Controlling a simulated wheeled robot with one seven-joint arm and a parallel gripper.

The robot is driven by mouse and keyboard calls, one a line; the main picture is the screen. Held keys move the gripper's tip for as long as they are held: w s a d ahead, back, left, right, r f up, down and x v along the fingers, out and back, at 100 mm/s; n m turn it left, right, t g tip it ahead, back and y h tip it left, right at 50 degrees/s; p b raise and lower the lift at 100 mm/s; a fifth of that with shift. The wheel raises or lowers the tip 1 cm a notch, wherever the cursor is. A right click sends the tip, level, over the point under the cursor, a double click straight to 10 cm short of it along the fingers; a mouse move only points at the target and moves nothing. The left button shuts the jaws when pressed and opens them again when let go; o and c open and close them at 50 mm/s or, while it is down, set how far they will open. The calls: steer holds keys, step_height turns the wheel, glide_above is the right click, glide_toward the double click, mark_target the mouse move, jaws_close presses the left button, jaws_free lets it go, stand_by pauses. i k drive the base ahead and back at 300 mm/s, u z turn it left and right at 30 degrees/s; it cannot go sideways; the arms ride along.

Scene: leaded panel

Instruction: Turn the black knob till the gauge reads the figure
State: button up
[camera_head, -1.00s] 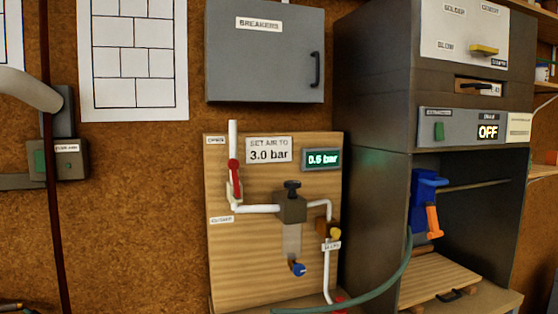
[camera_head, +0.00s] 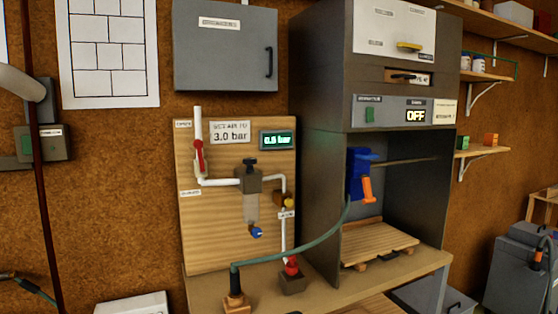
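The black knob (camera_head: 250,162) sits on top of the grey regulator block (camera_head: 248,181) on a wooden board (camera_head: 222,243). The gauge (camera_head: 277,140) at the board's upper right shows green digits that look like 0.5 or 0.6 bar. A sign (camera_head: 230,132) left of it reads "SET AIR TO 3.0 bar". A red-handled valve (camera_head: 199,157) is on the white pipe at the left, its handle roughly upright along the pipe, near the "OPEN" label. A blue knob (camera_head: 256,232) is below the regulator. My gripper is not in view.
A bench (camera_head: 206,287) runs below the board. A green hose (camera_head: 300,248) arcs across the front from a brown fitting (camera_head: 236,302) to the cabinet (camera_head: 322,100). A red knob (camera_head: 291,265) stands on the bench. A breaker box (camera_head: 226,60) hangs above the board.

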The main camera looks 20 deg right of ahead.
mark_target(249, 162)
steer(key=z, duration=0.2)
steer(key=k, duration=0.55)
steer(key=z, duration=1.15)
steer(key=i, duration=1.35)
steer(key=u, duration=0.35)
